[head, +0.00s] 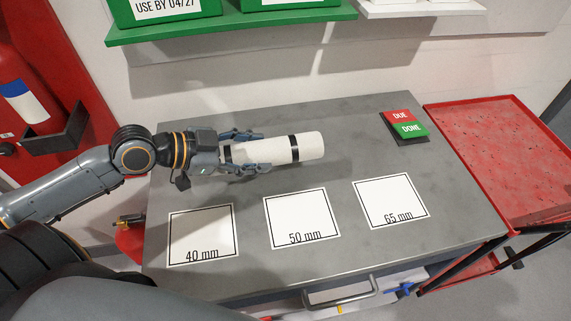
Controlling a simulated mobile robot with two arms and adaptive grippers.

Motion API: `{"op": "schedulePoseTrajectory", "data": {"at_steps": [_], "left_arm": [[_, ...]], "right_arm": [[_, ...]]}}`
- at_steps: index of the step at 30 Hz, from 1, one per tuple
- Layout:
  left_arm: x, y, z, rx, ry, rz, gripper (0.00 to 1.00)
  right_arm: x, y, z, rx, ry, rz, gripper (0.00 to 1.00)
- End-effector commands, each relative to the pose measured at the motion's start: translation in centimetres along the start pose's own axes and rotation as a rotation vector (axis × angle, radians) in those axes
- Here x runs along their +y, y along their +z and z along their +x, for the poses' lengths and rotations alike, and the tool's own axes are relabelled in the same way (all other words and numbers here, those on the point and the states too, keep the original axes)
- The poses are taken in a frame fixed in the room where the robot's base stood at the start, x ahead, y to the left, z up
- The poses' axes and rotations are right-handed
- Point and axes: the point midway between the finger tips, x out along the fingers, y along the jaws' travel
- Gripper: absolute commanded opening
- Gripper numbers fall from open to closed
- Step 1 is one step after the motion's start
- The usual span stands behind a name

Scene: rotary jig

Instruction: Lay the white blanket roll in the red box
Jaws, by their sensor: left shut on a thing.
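The white blanket roll (311,145) is a white cylinder with dark bands, lying roughly left to right above the grey table (330,112). My left gripper (263,153) comes in from the left and is shut on the roll, its fingers on either side of it. The right end of the roll sticks out past the fingertips; the left part is partly hidden by the gripper. I cannot tell whether the roll touches the table. I see no thing that is clearly a red box. My right gripper is not in view.
Three white cards, marked 40 mm (202,230), 50 mm (300,212) and 65 mm (391,196), lie along the table front. A DUE/DONE sign (404,124) is at back right. A red tray cart (500,150) stands right. A green shelf (240,25) hangs behind.

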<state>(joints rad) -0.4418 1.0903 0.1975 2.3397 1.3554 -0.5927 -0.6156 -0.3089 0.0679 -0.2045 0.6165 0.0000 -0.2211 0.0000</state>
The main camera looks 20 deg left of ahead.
Motion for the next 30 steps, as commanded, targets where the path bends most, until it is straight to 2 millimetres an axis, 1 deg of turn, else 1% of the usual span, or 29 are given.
{"op": "schedulePoseTrajectory", "data": {"at_steps": [2,6,12,15,20,22,24,27,30], "left_arm": [[-0.5,-0.3,0.9,0.007,-0.006,0.003,0.00],[-0.9,-0.3,2.6,0.008,-0.005,0.003,0.00],[-1.1,1.7,6.8,0.007,-0.005,-0.003,0.00],[-1.1,2.5,8.2,0.005,-0.004,-0.001,0.00],[-1.1,3.1,9.2,0.004,-0.003,0.000,0.00],[-1.1,3.4,10.0,0.005,-0.002,0.000,0.00],[-0.7,4.4,10.3,0.001,-0.001,-0.004,0.00],[-0.4,5.5,10.8,0.001,-0.003,-0.002,0.00],[-0.3,6.0,11.0,0.002,-0.003,0.000,0.00]], "right_arm": [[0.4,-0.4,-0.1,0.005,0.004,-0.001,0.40],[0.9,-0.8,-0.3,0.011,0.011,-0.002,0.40],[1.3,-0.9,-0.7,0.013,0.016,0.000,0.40],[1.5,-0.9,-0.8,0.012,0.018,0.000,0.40],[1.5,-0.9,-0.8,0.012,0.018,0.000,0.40],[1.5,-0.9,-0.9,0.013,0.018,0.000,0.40],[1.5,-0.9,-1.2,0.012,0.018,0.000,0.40],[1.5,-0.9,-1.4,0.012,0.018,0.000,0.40],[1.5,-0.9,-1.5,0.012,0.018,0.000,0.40]]}}
